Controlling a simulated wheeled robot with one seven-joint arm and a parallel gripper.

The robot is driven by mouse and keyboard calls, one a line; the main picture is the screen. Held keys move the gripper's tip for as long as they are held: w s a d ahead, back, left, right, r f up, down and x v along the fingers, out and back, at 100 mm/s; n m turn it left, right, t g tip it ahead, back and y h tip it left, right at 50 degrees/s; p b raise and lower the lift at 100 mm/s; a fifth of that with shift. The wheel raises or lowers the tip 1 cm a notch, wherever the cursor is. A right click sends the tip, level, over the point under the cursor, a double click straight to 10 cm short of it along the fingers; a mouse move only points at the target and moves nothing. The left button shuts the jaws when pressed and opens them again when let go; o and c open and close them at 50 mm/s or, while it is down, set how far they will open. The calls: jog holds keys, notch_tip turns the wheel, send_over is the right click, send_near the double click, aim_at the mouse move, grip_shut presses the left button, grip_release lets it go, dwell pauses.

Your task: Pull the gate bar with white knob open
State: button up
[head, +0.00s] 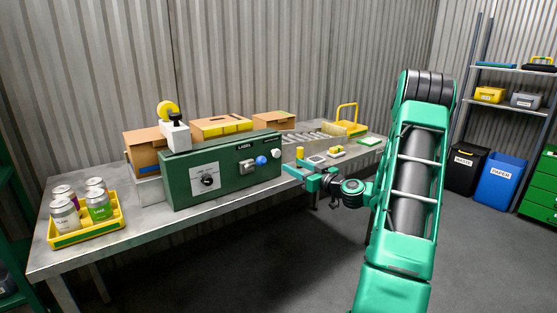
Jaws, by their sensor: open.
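The green machine box (215,176) stands on the metal table. A white knob (276,153) is at the right end of its front, beside a blue knob (262,161) and a grey fitting (246,166). The bar that carries the white knob is too small to make out. My gripper (294,168) is open and empty, just right of and slightly below the white knob in the picture. It appears apart from the knob; the exact depth gap cannot be told.
A yellow tray (88,238) with several cans sits at the table's left end. Cardboard boxes (146,149) stand behind the machine. Small items (316,159) and a yellow carrier (345,127) are on the right of the table (140,236). The floor in front is clear.

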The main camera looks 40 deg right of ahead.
aim_at(278, 155)
jog(key=shift+h, duration=0.3)
jog(key=w, duration=0.7)
jog(key=w+d, duration=0.1)
jog(key=w, duration=0.2)
jog(key=shift+w+r, duration=0.1)
jog(key=shift+w, duration=0.25)
jog(key=shift+c, duration=0.3)
